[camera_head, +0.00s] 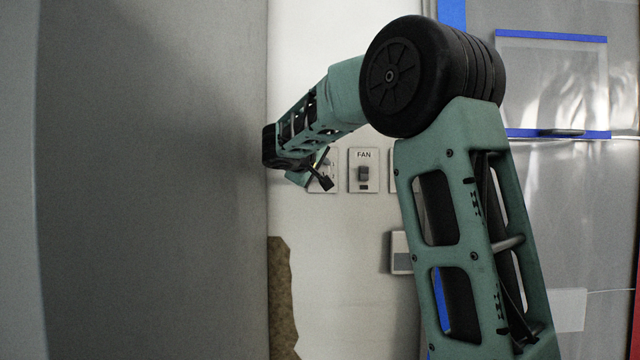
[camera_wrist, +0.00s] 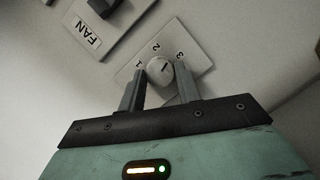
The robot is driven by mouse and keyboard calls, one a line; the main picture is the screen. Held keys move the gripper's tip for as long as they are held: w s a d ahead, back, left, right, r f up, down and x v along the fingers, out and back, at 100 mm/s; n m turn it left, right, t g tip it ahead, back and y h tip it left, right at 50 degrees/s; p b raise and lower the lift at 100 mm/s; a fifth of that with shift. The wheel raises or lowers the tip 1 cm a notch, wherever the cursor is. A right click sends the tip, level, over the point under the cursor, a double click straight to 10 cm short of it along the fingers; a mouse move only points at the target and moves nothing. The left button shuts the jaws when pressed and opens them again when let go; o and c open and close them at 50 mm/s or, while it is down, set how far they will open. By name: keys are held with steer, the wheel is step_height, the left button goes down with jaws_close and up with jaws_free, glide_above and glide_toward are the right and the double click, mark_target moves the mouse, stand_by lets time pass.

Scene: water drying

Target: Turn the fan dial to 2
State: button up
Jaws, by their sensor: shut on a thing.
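The fan dial (camera_wrist: 159,72) is a round pale knob on a wall plate (camera_wrist: 190,52) marked 1, 2 and 3 in the wrist view. A short dark mark on the knob slants up and right, roughly toward the 3 side; its exact setting is hard to read. My gripper (camera_wrist: 160,82) has its two grey fingers on either side of the knob, shut on it. In the head view, my gripper (camera_head: 318,178) is at the left plate (camera_head: 328,188) and hides its dial.
A second plate labelled FAN (camera_head: 364,186) with a rocker switch (camera_head: 363,173) sits right beside the dial plate. A grey wall or panel (camera_head: 150,180) stands close on the left. A small box (camera_head: 402,262) is on the wall lower right.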

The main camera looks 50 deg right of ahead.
steer(key=n+h+b, duration=0.1)
steer(key=n+b, duration=0.1)
steer(key=b, duration=0.1)
steer(key=f+n+b, duration=0.1)
steer(key=b, duration=0.2)
steer(key=shift+f+n+h+b, duration=0.1)
steer(key=shift+n+h+b, duration=0.3)
steer(key=n+h+b, duration=0.1)
steer(key=n+b, duration=0.2)
steer(key=b, duration=0.1)
steer(key=shift+n+t+b, duration=0.3)
steer(key=shift+n+b, duration=0.1)
steer(key=shift+b, duration=0.05)
steer(key=shift+r+h, duration=0.2)
steer(key=shift+h, duration=0.1)
steer(key=o, duration=1)
steer(key=shift+a, duration=0.1)
steer(key=shift+c, duration=0.2)
steer(key=shift+r, duration=0.15)
